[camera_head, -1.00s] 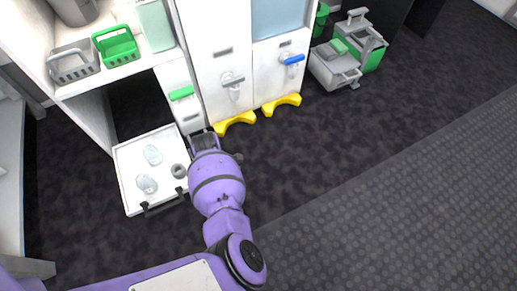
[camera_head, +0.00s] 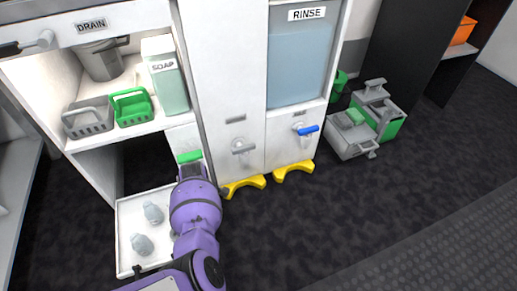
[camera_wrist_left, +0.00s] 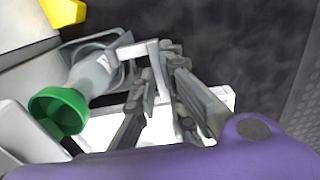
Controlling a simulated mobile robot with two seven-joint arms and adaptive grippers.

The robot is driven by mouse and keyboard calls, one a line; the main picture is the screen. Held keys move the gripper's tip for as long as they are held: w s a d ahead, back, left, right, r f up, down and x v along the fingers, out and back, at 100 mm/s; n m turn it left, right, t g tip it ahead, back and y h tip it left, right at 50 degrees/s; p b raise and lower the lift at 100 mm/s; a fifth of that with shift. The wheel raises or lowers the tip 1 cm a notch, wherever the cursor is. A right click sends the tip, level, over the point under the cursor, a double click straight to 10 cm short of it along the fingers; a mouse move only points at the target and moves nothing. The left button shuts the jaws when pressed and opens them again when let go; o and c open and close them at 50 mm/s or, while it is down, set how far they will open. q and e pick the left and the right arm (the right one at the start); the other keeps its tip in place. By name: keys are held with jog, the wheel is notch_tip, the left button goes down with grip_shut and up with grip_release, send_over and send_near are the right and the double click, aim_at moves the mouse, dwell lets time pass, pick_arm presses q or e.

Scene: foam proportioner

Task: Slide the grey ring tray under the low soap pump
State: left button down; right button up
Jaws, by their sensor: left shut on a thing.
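My left gripper (camera_head: 190,172) is at the low front of the white cabinet, just below the green top (camera_head: 188,157) of the low soap pump. In the left wrist view its fingers (camera_wrist_left: 165,85) are close together, shut on the pale handle of the grey ring tray (camera_wrist_left: 122,38). The tray's ring shows beyond the pump's clear body (camera_wrist_left: 90,72); the pump's green part (camera_wrist_left: 60,108) is nearer the camera. The ring looks in line with the pump, but I cannot tell whether it is fully beneath it. My right gripper is not in view.
Yellow cradles (camera_head: 243,187) stand on the floor to the right. Grey (camera_head: 88,120) and green (camera_head: 131,108) baskets sit on the shelf above.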

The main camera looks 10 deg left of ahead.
pick_arm(q)
jog(key=shift+w+a, duration=0.15)
jog(key=shift+a, duration=0.1)
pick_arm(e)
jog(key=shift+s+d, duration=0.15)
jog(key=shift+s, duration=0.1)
pick_arm(q)
jog(key=c, duration=1.8)
grip_release()
notch_tip(320, 180, up, 12)
